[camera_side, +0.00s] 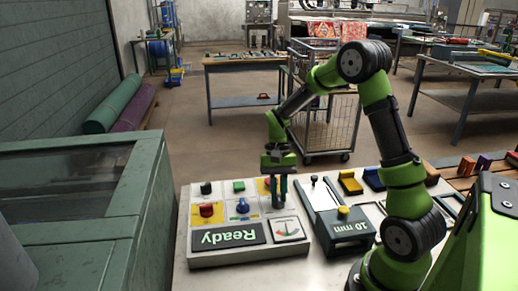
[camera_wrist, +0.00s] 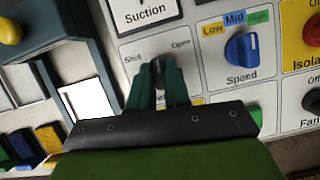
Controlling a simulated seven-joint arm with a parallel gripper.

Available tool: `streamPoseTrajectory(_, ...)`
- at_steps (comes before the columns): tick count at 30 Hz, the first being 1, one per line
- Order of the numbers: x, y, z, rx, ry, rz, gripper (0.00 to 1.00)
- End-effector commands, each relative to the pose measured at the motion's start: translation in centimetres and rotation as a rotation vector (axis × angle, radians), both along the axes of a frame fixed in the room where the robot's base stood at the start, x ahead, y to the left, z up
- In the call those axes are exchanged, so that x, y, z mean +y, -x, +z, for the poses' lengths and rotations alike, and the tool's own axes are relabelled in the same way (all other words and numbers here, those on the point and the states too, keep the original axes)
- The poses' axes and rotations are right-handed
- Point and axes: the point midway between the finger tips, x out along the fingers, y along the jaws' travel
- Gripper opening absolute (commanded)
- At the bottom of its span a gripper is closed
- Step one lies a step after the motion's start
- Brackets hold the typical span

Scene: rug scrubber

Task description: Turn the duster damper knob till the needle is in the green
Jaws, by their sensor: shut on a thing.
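The dark damper knob (camera_wrist: 158,66) sits between the labels Shut and Open on the white panel, in the wrist view. My gripper (camera_wrist: 159,80) has its two teal fingers closed on either side of this knob. In the side view my gripper (camera_side: 279,200) reaches down to the panel just behind the gauge and hides the knob. The Suction gauge (camera_side: 287,229) is a small white square at the panel's front right; its needle is too small to read against the green. Only the gauge's lower, labelled part (camera_wrist: 146,13) shows in the wrist view.
The blue Speed knob (camera_wrist: 241,49) is beside the damper knob, with the red and yellow isolator (camera_wrist: 313,30) farther right. A Ready display (camera_side: 228,237) lies left of the gauge. A dark 10 mm unit with a yellow knob (camera_side: 343,212) stands close to the right.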

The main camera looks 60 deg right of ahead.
Motion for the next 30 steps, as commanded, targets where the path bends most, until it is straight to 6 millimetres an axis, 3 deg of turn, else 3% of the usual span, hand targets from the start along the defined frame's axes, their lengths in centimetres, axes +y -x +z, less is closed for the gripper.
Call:
streamPoseTrajectory(5, -0.1, 0.0, 0.0, -0.002, 0.002, 0.000, 0.00)
streamPoseTrajectory(6, -0.1, 0.0, 0.0, -0.002, 0.002, 0.000, 0.21)
streamPoseTrajectory(10, -0.1, 0.0, 0.0, -0.001, 0.002, -0.001, 0.41)
streamPoseTrajectory(22, -0.3, -0.2, 0.7, -0.003, 0.002, 0.000, 0.43)
streamPoseTrajectory(30, -1.9, -1.6, 5.7, -0.007, 0.004, -0.003, 0.43)
